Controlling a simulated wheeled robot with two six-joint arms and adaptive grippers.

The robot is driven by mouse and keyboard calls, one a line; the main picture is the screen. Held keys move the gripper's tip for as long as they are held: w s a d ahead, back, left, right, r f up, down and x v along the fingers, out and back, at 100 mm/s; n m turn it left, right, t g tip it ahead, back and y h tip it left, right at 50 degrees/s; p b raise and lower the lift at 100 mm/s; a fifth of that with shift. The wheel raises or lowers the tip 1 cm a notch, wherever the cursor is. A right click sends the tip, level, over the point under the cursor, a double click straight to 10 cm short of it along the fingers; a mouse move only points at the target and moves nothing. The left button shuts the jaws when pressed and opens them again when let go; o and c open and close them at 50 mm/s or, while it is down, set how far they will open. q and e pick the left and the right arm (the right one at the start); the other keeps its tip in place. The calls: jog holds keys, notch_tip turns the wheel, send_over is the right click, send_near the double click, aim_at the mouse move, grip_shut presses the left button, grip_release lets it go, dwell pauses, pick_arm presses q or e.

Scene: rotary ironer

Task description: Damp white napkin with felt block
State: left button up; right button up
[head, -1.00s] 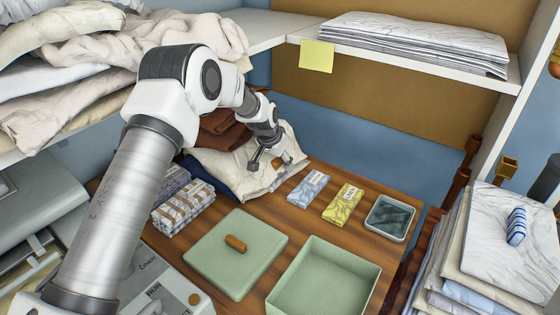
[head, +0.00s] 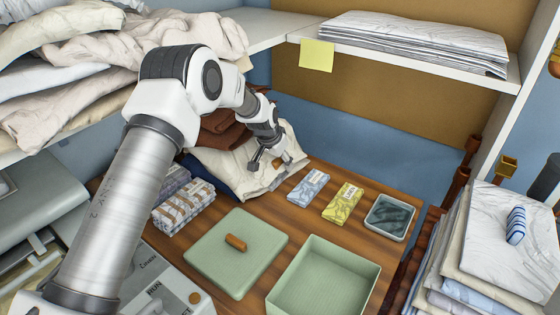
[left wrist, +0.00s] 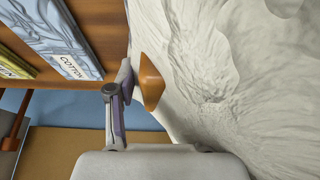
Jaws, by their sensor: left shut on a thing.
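A cream-white cloth (head: 240,168) lies crumpled at the back of the wooden table; it fills the right of the left wrist view (left wrist: 230,70). I cannot tell whether it is the napkin. A grey tray with a dark, wet-looking inside (head: 389,217) stands at the table's right. My right gripper is not in view.
A blue packet (head: 308,188) and a yellow packet (head: 343,202) lie between cloth and tray. A green lid with a wooden knob (head: 215,262) and an open green box (head: 365,268) are in front. Folded striped cloths (head: 184,207) are left. A shelf (head: 410,60) overhangs the back.

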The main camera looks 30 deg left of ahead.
pick_arm(q)
notch_tip(320, 180, up, 7)
jog(key=p, duration=0.5)
jog(key=shift+p, duration=0.3)
dwell(0.4)
